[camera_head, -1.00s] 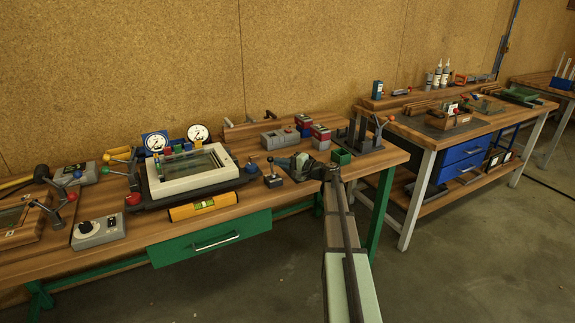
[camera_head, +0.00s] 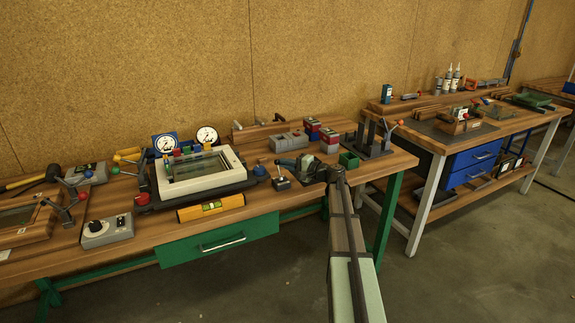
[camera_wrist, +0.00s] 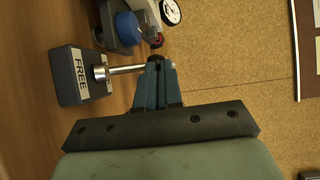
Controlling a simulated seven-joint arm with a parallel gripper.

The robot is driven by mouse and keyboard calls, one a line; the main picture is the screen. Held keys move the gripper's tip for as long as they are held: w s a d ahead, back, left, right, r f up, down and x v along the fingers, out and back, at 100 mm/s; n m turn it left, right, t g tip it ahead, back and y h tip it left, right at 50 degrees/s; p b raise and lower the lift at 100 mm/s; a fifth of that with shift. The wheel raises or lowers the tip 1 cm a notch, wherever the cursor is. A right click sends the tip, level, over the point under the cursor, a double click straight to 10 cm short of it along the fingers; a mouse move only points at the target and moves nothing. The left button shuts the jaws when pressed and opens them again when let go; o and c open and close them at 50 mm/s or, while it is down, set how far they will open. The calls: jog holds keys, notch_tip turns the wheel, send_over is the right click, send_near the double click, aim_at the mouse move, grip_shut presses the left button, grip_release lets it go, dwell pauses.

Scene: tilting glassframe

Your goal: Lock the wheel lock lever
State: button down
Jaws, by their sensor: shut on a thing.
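The wheel lock lever is a thin metal rod (camera_wrist: 126,70) rising from a dark grey block marked FREE (camera_wrist: 72,92). My gripper (camera_wrist: 156,64) is shut at the free end of the rod. The fingertips hide most of the lever's knob. In the head view my gripper (camera_head: 294,163) reaches in from the right beside the lever.
A blue round knob (camera_wrist: 128,27) and a white dial gauge (camera_wrist: 170,11) are close to the lever in the wrist view. A yellow level (camera_head: 211,207) lies at the bench front. Bare wood lies left of the block.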

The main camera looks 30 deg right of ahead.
jog(key=r+v, duration=0.1)
jog(key=v, duration=1.3)
jog(key=shift+r, duration=0.3)
jog(key=shift+w, duration=0.15)
jog(key=s+a+f+n+g+h, duration=0.15)
jog(key=s+f+g, duration=0.35)
jog(key=f, duration=0.6)
jog(key=s+a+f+n+g+h, duration=0.1)
jog(key=s+a+f+g+h, duration=0.2)
jog(key=s+f, duration=0.65)
jog(key=s+a+f+n+g+h, duration=0.1)
jog(key=s+a+f+g+h, duration=0.25)
jog(key=f, duration=0.95)
jog(key=s+a+f+n+g, duration=0.2)
jog(key=s+a+f+g, duration=0.1)
jog(key=s+a+f, duration=0.4)
jog(key=s+a+f+n+g+h, duration=0.1)
jog(key=s+a+f+n+g, duration=0.2)
jog(key=s+a+f, duration=0.4)
jog(key=s+a+f+n+g, duration=0.3)
jog(key=s+a+f, duration=0.5)
jog(key=s+a, duration=0.5)
jog(key=s+g, duration=0.1)
jog(key=s, duration=0.5)
jog(key=shift+s, duration=0.2)
jog(key=shift+a, duration=0.1)
